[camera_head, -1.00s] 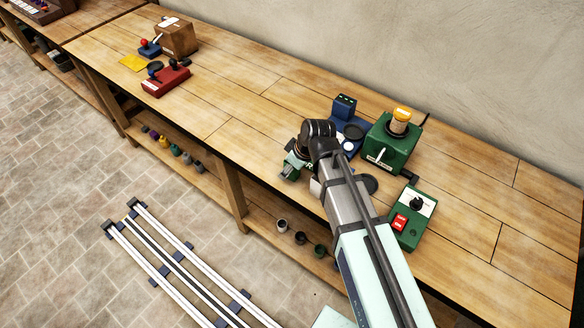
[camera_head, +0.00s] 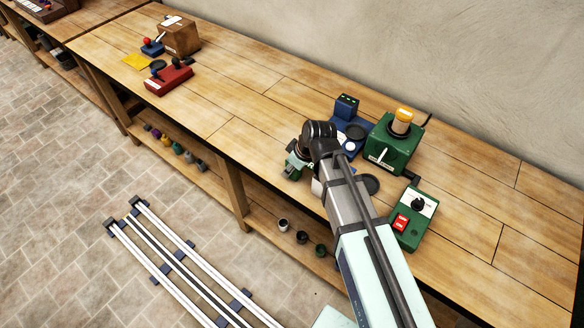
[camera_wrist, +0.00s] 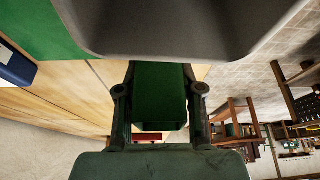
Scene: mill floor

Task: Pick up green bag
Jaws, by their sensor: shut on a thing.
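My gripper (camera_head: 293,168) is low over the front edge of the wooden bench, at the middle of the head view. In the wrist view, my gripper (camera_wrist: 160,92) has its two fingers on either side of a dark green block-like thing, which I take as the green bag (camera_wrist: 160,98). The fingers are shut on it. In the head view only small green patches show at the gripper, and I cannot tell bag from gripper there. Whether the bag touches the bench is hidden.
A green grinder-like machine (camera_head: 388,150), a blue scale-like device (camera_head: 346,107) and a green control box (camera_head: 411,222) with a red switch stand close right of my gripper. A red device (camera_head: 169,81) and a brown box (camera_head: 180,36) are far left. The bench between is clear.

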